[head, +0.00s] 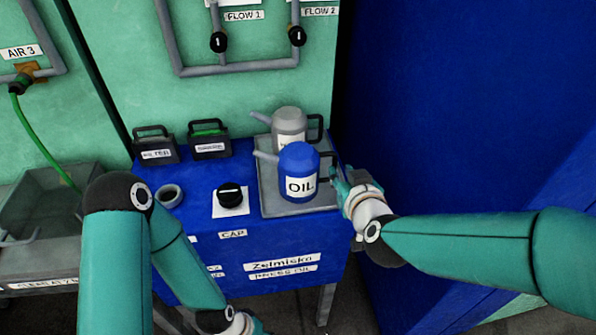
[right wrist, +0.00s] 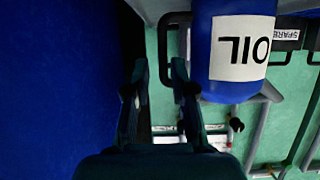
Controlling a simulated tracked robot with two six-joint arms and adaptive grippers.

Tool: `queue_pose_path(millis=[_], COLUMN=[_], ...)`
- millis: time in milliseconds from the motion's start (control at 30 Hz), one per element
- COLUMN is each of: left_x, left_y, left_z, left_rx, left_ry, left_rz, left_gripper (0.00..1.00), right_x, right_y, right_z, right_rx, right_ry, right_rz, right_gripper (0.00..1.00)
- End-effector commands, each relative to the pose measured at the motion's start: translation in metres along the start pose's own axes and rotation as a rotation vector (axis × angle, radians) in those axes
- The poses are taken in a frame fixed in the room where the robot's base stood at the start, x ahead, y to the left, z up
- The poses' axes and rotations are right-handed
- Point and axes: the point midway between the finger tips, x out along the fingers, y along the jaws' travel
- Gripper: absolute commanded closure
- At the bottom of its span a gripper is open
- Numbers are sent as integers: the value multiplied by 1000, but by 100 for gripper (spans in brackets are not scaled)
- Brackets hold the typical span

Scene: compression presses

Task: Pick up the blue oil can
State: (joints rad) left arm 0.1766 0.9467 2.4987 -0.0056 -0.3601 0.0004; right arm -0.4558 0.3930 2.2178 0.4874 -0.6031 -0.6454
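The blue oil can (head: 298,160) with a white OIL label stands upright on a grey tray (head: 268,200) on the blue cabinet. Its dark handle is on the right and its spout points left. My right gripper (head: 338,183) is just right of the handle. In the right wrist view the can (right wrist: 235,88) appears upside down, and the gripper (right wrist: 158,68) is open, with the handle (right wrist: 163,45) close to its right finger. Whether they touch is unclear. My left gripper (head: 255,328) is at the bottom edge, largely cut off.
A grey can (head: 289,120) stands behind the blue one on the tray. A black cap (head: 230,194), a small ring-shaped part (head: 169,195) and two dark handled boxes (head: 155,146) (head: 209,141) are on the cabinet to the left. A blue wall (head: 450,110) is at the right.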

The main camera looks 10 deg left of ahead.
Motion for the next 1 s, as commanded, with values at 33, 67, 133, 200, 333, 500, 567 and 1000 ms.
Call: queue_pose_path(millis=[33,67,133,200,333,500,567,1000], left_x=[0,0,0,-1,-4,-6,-6,-5], left_y=[0,0,0,0,1,2,2,2], left_z=[0,0,0,0,0,0,0,0], left_rx=[0,0,0,0,0,0,0,0], left_ry=[0,0,0,0,0,0,0,0], left_rz=[0,0,0,0,0,0,0,0], left_gripper=[60,60,60,60,60,60,60,60], right_x=[3,4,8,13,32,52,56,57], right_y=[0,0,0,-1,-3,-4,-4,-5], right_z=[0,0,1,2,5,5,5,5], right_rx=[0,0,-1,-1,0,0,0,-1], right_ry=[0,0,-1,-2,-3,-1,-1,0], right_rz=[0,0,-1,-1,0,-1,-1,-3], right_gripper=[76,76,76,76,76,76,76,100])
